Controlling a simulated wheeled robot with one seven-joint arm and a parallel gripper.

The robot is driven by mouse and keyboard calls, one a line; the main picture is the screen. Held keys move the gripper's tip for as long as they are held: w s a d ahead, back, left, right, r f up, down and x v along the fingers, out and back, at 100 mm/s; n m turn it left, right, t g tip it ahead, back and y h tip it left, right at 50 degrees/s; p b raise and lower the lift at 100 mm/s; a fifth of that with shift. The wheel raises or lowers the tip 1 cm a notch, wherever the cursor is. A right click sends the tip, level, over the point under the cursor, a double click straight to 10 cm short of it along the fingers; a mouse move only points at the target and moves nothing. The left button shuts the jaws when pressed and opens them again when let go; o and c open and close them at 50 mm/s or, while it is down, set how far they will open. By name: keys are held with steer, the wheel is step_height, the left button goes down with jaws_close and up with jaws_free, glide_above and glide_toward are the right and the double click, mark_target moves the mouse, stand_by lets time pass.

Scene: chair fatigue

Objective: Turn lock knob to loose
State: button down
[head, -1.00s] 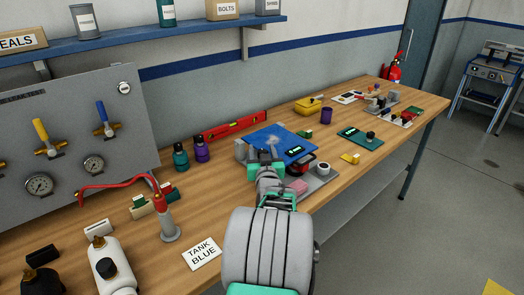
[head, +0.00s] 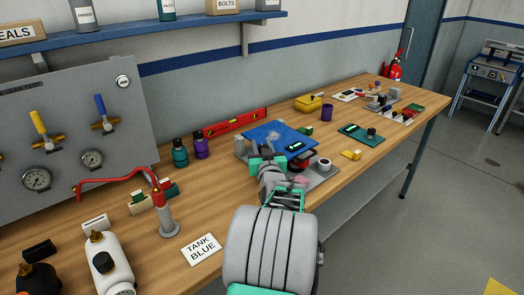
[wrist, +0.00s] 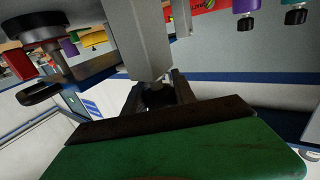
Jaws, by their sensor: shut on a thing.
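A test fixture with a grey base (head: 322,178) and a tilted blue panel (head: 268,134) stands on the bench. My gripper (head: 267,163) is at its near left side, low beside the panel, and hides what it holds in the head view. In the wrist view, a dark lock knob (wrist: 158,95) sits at the foot of a grey block (wrist: 147,42), between my finger parts. My gripper is shut on it. A green finger with a dark edge (wrist: 170,150) fills the bottom of the wrist view. The knob's marking cannot be read.
A black and red round part (head: 300,163) and a white round part (head: 324,164) are close right of my gripper. Purple (head: 200,146) and teal (head: 180,153) bottles stand left of the fixture. Bench space before the fixture is partly clear.

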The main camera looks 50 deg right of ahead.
steer(key=n+t+y+b, duration=0.1)
steer(key=b, duration=0.2)
steer(key=n+t+y+b, duration=0.1)
steer(key=y+b, duration=0.1)
steer(key=b, duration=0.1)
steer(key=n+t+y+b, duration=0.1)
steer(key=n+y+b, duration=0.1)
steer(key=b, duration=0.1)
steer(key=shift+w+a+f+b, duration=0.15)
steer(key=shift+w+a+b, duration=0.1)
steer(key=shift+a+b, duration=0.05)
steer(key=shift+a+r+t+y, duration=0.1)
steer(key=shift+r+t+y, duration=0.1)
steer(key=shift+t+y, duration=0.1)
steer(key=c, duration=1)
jaws_free()
steer(key=v, duration=0.7)
steer(key=shift+s+a+b, duration=0.2)
steer(key=shift+s+b, duration=0.15)
steer(key=shift+s, duration=0.05)
